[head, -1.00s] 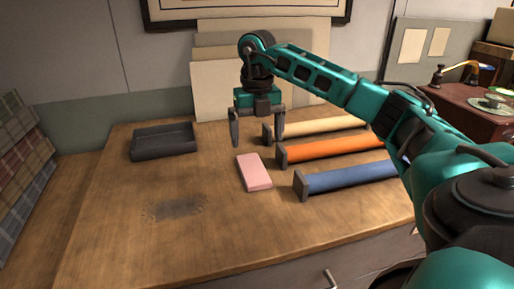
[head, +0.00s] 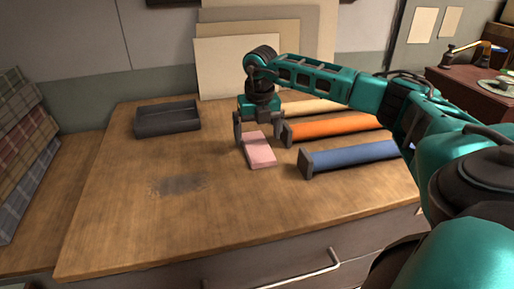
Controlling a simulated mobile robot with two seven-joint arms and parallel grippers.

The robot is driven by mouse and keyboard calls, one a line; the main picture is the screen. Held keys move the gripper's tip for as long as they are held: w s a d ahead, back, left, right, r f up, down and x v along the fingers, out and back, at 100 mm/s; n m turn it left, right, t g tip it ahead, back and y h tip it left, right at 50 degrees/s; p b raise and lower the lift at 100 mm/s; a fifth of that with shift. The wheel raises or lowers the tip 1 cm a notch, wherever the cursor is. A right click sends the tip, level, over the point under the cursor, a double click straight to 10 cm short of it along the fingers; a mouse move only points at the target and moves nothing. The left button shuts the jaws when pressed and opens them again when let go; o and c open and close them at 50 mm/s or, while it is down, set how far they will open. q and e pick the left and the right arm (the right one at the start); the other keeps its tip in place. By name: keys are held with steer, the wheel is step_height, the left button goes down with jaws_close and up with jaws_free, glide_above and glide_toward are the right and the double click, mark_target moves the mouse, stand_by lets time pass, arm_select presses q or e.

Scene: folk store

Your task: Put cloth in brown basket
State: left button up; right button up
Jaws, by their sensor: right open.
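A pink folded cloth (head: 260,152), shaped like a small flat block, lies on the wooden table in the middle of the head view. My right gripper (head: 257,136) points down over its far end. Its fingers are open, one on each side of the cloth; whether they touch it I cannot tell. No brown basket shows; the only open container is a dark grey tray (head: 167,125) to the left of the cloth. My left gripper is not in view.
Orange (head: 335,126), blue (head: 355,158) and cream (head: 318,107) fabric rolls lie right of the cloth, close to it. Plaid fabrics (head: 22,150) stand at the far left. The table's front left is clear, with a dark stain (head: 178,185).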

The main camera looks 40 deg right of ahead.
mark_target(257, 145)
steer(key=shift+w+f, duration=0.15)
steer(key=shift+f, duration=1.4)
steer(key=shift+c, duration=0.3)
steer(key=shift+r, duration=0.1)
steer(key=c, duration=1.1)
